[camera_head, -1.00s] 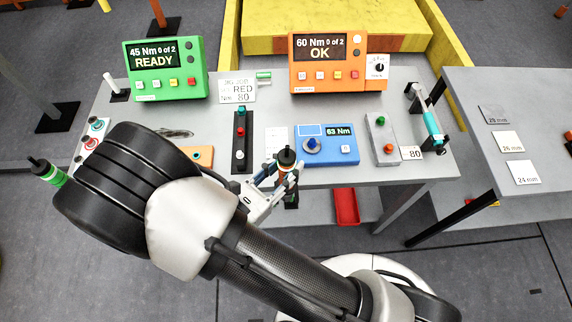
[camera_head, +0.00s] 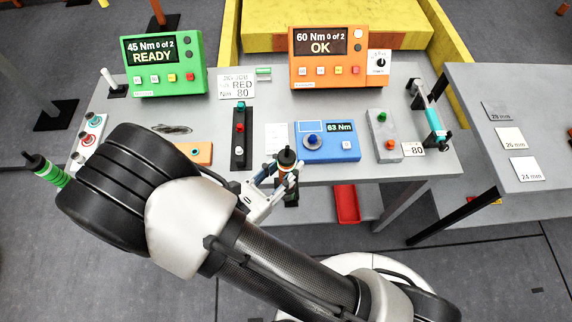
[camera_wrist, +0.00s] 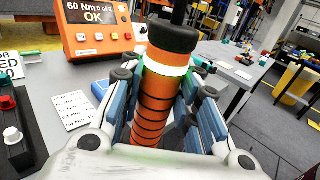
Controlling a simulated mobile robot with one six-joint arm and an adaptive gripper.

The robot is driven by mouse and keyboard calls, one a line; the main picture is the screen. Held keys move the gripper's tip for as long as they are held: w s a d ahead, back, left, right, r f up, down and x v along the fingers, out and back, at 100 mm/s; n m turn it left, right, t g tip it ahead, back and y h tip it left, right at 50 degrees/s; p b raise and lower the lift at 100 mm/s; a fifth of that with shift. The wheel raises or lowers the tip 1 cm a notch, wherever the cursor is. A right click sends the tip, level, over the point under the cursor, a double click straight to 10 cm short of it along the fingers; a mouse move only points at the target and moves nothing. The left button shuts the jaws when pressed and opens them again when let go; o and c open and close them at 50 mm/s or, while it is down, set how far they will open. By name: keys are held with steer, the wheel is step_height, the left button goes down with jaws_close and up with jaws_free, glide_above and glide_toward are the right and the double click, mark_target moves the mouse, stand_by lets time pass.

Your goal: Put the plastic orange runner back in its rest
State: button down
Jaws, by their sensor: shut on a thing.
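The orange runner (camera_wrist: 158,100) is an upright orange cylinder with black bands, a black top and a lit white-green ring. My gripper (camera_wrist: 166,86) is shut on it, with blue-padded fingers on both sides of its body. In the head view, my gripper (camera_head: 277,172) holds the runner (camera_head: 286,158) at the front edge of the grey table; its lower part is partly hidden by the fingers. A green-banded runner (camera_head: 50,173) stands tilted at the far left, partly behind my arm. I cannot make out which fixture is the orange runner's rest.
The grey table (camera_head: 300,108) carries a green controller (camera_head: 165,66), an orange controller reading OK (camera_head: 328,58), a blue 63 Nm box (camera_head: 327,142), a black button strip (camera_head: 239,137) and an orange block (camera_head: 197,153). A red bin (camera_head: 347,204) sits below.

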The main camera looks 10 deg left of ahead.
steer(key=shift+f, duration=0.1)
steer(key=c, duration=1.1)
jaws_free()
steer(key=shift+f, duration=0.1)
steer(key=shift+s, duration=0.1)
steer(key=v, duration=1.2)
steer(key=shift+d, duration=0.1)
